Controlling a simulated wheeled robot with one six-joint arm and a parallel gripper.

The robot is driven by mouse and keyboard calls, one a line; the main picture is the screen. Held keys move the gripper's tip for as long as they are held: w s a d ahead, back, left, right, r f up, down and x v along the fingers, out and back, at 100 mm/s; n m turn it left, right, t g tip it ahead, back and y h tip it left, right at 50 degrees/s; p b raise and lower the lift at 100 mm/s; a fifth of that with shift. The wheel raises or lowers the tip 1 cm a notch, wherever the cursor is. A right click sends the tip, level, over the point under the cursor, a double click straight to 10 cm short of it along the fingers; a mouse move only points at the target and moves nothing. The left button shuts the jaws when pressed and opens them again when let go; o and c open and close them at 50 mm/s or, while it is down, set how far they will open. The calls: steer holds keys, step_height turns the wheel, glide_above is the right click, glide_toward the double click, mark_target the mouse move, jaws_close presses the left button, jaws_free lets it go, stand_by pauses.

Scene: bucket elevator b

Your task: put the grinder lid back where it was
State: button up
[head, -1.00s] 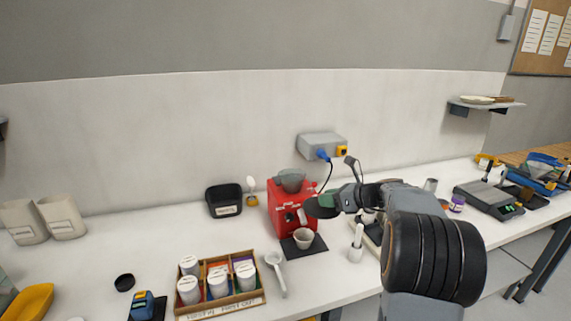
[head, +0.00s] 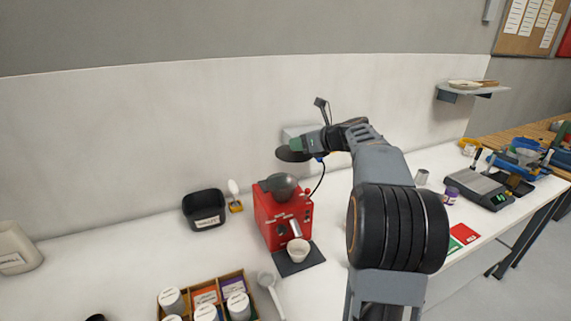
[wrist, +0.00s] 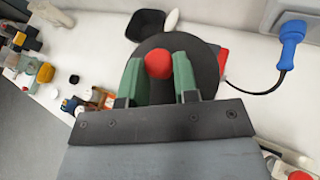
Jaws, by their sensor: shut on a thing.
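The grinder lid (head: 290,155) is a dark round disc held in the air above and a little right of the red grinder (head: 282,222). In the wrist view the lid (wrist: 202,62) has a red knob (wrist: 158,65), with a green finger on each side of it. My gripper (head: 297,146) is shut on that knob. The grinder's grey hopper (head: 282,186) shows uncovered on its top in the head view. In the wrist view the lid hides most of the grinder, leaving only a red edge.
A white cup (head: 298,250) stands on a dark mat (head: 300,262) at the grinder's front. A black bin (head: 204,210) is to its left. The blue plug (wrist: 290,42) and its cable hang from the wall box on the right. A wooden sorter (head: 250,300) with jars is in front.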

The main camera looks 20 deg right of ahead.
mark_target(287, 155)
steer(key=w+f, duration=0.1)
steer(key=w+a+f, duration=0.1)
steer(key=f, duration=0.1)
steer(key=w+a+f, duration=0.1)
steer(key=f, duration=0.1)
steer(key=shift+w+a+f, duration=0.1)
steer(key=shift+w+a, duration=0.1)
steer(key=shift+a, duration=0.05)
steer(key=f, duration=0.3)
steer(key=shift+w+a+f, duration=0.15)
steer(key=shift+w+f, duration=0.1)
steer(key=shift+f, duration=0.15)
steer(key=shift+f, duration=0.1)
steer(key=shift+f, duration=0.5)
steer(key=o, duration=1)
steer(key=shift+c, duration=0.2)
